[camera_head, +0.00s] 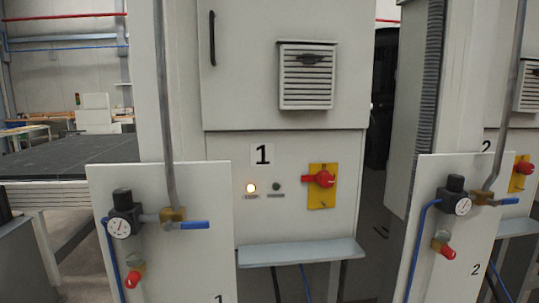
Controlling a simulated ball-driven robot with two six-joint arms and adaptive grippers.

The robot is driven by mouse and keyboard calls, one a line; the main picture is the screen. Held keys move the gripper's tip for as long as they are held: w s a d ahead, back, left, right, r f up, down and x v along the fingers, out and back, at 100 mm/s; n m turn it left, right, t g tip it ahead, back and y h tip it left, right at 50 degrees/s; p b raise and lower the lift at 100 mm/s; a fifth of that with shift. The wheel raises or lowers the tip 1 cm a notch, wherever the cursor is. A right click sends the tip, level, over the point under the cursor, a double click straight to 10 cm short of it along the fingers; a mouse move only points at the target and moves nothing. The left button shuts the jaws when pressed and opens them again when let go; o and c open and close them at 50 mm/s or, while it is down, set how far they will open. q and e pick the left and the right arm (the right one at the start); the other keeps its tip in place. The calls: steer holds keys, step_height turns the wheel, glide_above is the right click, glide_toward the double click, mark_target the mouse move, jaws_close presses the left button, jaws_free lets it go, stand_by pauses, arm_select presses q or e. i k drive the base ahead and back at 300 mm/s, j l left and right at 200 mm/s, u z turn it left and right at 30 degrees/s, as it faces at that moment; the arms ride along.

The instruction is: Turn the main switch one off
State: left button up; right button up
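The main switch one (321,180) is a red rotary handle on a yellow plate, on the grey cabinet marked 1. Its handle lies roughly horizontal. Left of it, an indicator lamp (250,188) glows orange-white, and a dark one (277,187) sits beside it. Neither of my grippers shows in the head view, so their state and distance from the switch cannot be seen.
A panel (180,262) with a gauge, blue-handled valve and pipe stands in front at left. A similar panel (480,262) marked 2 stands at right. A grey ledge (300,251) juts out below the switch. A second red switch (523,169) is at far right.

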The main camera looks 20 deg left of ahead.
mark_target(325, 177)
steer(key=l+u, duration=0.35)
steer(key=i+l+u, duration=0.1)
steer(key=u, duration=0.2)
steer(key=l+u, duration=0.35)
